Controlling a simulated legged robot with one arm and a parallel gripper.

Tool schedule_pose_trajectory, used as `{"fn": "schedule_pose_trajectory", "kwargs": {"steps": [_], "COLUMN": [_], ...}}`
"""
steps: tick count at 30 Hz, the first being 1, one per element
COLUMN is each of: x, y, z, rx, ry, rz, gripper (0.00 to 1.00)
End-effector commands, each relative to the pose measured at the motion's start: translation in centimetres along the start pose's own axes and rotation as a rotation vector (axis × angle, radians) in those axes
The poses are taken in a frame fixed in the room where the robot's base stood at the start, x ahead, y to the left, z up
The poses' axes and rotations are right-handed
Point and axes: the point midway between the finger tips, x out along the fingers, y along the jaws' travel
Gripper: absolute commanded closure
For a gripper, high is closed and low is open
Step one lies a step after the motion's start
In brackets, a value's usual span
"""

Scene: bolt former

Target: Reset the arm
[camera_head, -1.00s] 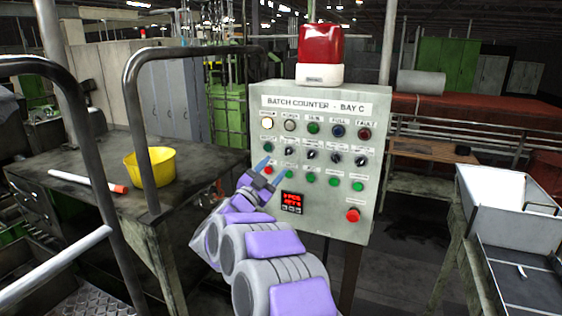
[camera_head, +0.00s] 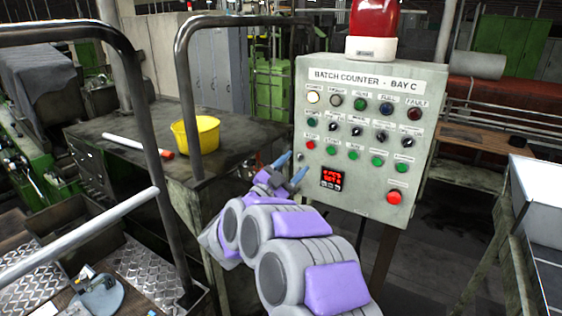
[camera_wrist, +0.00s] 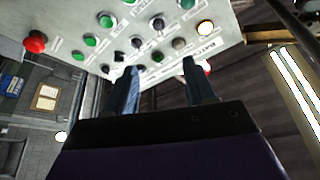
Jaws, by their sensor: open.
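My arm, grey with purple covers, reaches up from the bottom of the head view. My gripper (camera_head: 289,168) is in front of the lower left edge of the batch counter panel (camera_head: 432,150). Its two blue fingers are apart with nothing between them. In the wrist view my gripper (camera_wrist: 160,88) also shows open and empty, with the panel (camera_wrist: 215,35) beyond the fingertips. The panel carries lamps, knobs, green buttons, a red display (camera_head: 331,179) and a large red button (camera_head: 394,197). I cannot tell the exact gap between fingertips and panel.
A red beacon (camera_head: 374,18) tops the panel. A yellow bucket (camera_head: 196,134) and a white tube with an orange end (camera_head: 136,144) are on the dark bench at left. Grey handrails (camera_head: 186,95) stand close at left. A white tray (camera_head: 540,200) is at right.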

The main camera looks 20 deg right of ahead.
Motion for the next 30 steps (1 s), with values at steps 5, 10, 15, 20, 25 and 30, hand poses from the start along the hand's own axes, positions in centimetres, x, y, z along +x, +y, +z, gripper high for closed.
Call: {"fn": "schedule_pose_trajectory", "kwargs": {"steps": [5,10,15,20,25,30], "x": [0.0,-0.4,-3.3,-8.2,-14.8,-21.7], "y": [-0.1,-2.0,-5.9,-8.6,-8.9,-6.2], "z": [0.1,1.0,3.1,4.1,4.5,4.0], "rx": [0.003,0.046,0.098,0.098,0.034,-0.089], "ry": [-0.007,-0.126,-0.389,-0.643,-0.904,-1.147], "rz": [-0.004,-0.080,-0.260,-0.443,-0.623,-0.767], "gripper": [0.45,0.45,0.45,0.45,0.45,0.45]}}
